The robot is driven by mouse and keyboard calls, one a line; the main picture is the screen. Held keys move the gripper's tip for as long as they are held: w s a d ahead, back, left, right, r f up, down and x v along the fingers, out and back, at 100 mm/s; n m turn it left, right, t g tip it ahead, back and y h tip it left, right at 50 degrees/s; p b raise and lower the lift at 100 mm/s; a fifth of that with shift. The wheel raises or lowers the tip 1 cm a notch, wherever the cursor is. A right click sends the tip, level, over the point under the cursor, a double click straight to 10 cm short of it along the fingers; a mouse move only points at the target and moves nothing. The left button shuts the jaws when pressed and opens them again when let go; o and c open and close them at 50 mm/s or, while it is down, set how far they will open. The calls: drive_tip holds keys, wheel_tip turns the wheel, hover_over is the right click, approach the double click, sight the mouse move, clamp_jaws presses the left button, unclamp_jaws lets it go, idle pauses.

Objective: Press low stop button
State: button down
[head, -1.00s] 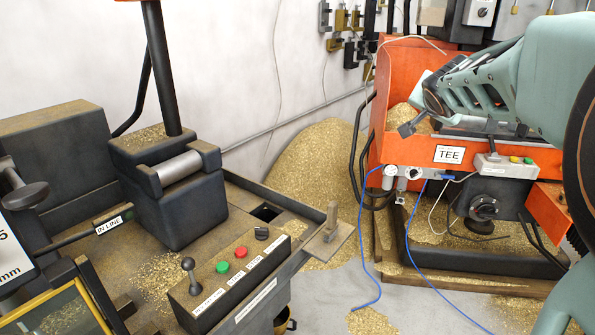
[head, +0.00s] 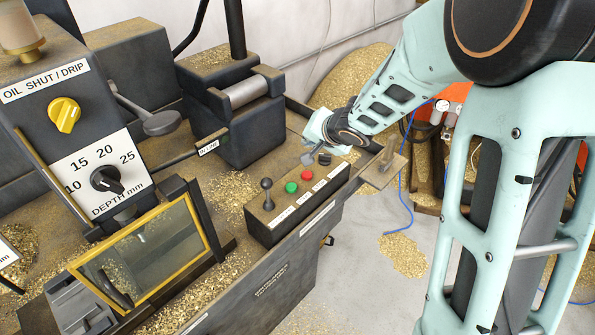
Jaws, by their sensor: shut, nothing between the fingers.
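The low control box (head: 298,200) is a dark panel on the machine's front edge. It carries a red button (head: 307,175), a green button (head: 291,187), a black ball lever (head: 267,195) and a black knob (head: 325,158). The labels on its front are too small to read. My gripper (head: 331,149) is shut and empty. It hangs behind and above the black knob end of the box, up and right of the red button in the picture. I cannot tell whether it touches the knob; its fingertips are small and partly hidden.
A depth dial (head: 107,180), a yellow oil knob (head: 64,115) and a yellow-framed screen (head: 145,252) stand at left. A dark vise-like block (head: 240,125) stands behind the box. A bracket (head: 386,160) juts out at right. Brass chips (head: 230,190) cover the bench.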

drive_tip(key=shift+f, duration=0.15)
drive_tip(key=b, duration=0.8)
hover_over(308, 175)
wheel_tip(308, 175, down, 8)
drive_tip(key=shift+s+r, duration=0.1)
drive_tip(key=shift+r, duration=0.15)
drive_tip(key=shift+f+b, duration=0.5)
drive_tip(key=shift+b, duration=0.05)
drive_tip(key=shift+f, duration=0.15)
idle(0.5)
drive_tip(key=shift+f, duration=0.3)
drive_tip(key=shift+f+b, duration=0.55)
drive_tip(key=shift+b, duration=0.05)
idle(0.5)
drive_tip(key=shift+r, duration=0.1)
drive_tip(key=shift+r+p, duration=0.9)
drive_tip(key=shift+p, duration=0.25)
